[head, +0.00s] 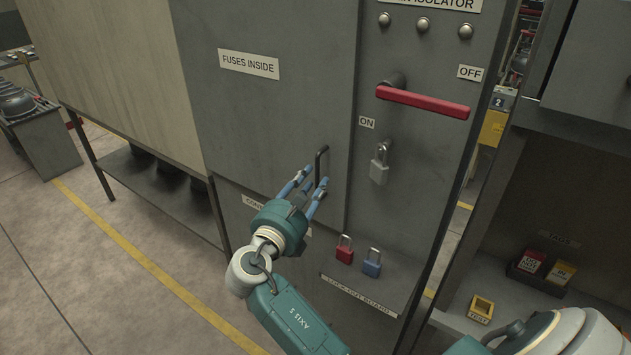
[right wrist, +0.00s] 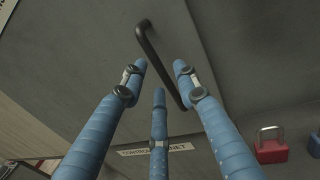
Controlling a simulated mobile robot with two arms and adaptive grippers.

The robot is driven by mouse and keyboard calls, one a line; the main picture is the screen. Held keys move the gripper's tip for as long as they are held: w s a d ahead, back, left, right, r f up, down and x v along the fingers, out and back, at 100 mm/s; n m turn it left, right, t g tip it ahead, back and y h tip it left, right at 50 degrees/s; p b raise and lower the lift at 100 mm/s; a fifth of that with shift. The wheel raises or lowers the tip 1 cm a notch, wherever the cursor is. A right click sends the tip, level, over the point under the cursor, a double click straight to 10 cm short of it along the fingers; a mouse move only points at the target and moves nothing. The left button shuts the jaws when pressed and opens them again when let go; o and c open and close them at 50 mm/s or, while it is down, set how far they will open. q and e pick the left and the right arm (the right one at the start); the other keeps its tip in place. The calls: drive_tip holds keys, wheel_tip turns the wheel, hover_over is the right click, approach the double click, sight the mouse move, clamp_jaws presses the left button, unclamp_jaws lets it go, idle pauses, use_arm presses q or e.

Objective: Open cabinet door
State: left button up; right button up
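The grey cabinet door (head: 270,120) labelled "FUSES INSIDE" is closed in the head view. Its black bar handle (head: 321,165) stands near the door's lower right edge. My right gripper (head: 315,178), with blue fingers, is at this handle. In the right wrist view the fingers are spread, and the handle (right wrist: 158,55) runs between and beyond the fingertips (right wrist: 160,74). The fingers are open and not closed on it; contact cannot be told. My left gripper is not in view.
Red (head: 345,250) and blue (head: 372,263) padlocks hang on the lower panel. A shelf with tags (head: 540,268) is at right. Open floor (head: 110,270) lies left.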

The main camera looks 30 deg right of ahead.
sight(316, 176)
drive_tip(key=shift+b+x, duration=0.4)
drive_tip(key=shift+x, duration=1.2)
clamp_jaws()
drive_tip(key=shift+a, duration=0.1)
